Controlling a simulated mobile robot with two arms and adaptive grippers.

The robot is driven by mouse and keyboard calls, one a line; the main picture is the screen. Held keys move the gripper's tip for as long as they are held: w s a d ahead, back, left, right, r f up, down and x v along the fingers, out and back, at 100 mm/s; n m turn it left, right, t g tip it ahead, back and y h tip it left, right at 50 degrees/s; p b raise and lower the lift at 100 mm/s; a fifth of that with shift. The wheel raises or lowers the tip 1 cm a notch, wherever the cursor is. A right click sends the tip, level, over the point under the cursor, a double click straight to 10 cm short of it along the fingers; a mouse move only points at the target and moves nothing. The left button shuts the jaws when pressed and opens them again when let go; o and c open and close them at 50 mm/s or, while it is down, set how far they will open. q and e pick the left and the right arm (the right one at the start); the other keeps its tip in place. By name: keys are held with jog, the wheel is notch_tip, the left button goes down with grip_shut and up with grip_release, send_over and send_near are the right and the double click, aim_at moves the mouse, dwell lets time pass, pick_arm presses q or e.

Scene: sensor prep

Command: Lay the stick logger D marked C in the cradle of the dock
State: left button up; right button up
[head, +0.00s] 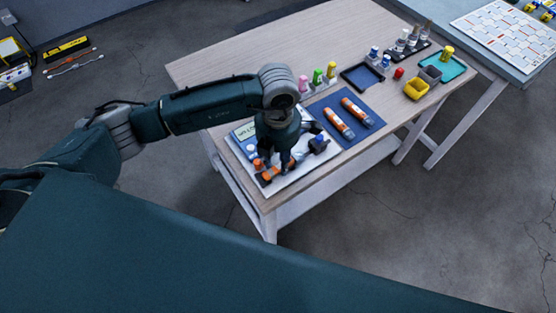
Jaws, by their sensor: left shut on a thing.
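My left gripper (275,161) reaches down over the near left corner of the table, shut on an orange and dark stick logger (267,175). The held logger is low over the white dock (301,168), partly hidden by the fingers. I cannot tell whether it touches the cradle, and its letter is not readable. The dock has a pale green display (245,131) at its left. Two more orange and grey stick loggers (338,123) (356,111) lie side by side on a blue mat (374,136) right of the dock. My right gripper is not in view.
Behind the mat stand pink, green and yellow bottles (318,77).

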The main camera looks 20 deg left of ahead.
pick_arm(q)
jog(key=shift+s+f, duration=0.15)
jog(key=shift+f, duration=0.05)
jog(key=o, duration=1.2)
jog(key=shift+f, duration=0.1)
jog(key=o, duration=0.3)
jog(key=shift+r+p, duration=0.3)
jog(key=shift+r, duration=0.45)
jog(key=shift+r, duration=0.1)
jog(key=shift+r+p, duration=1.85)
jog(key=shift+r, duration=1.1)
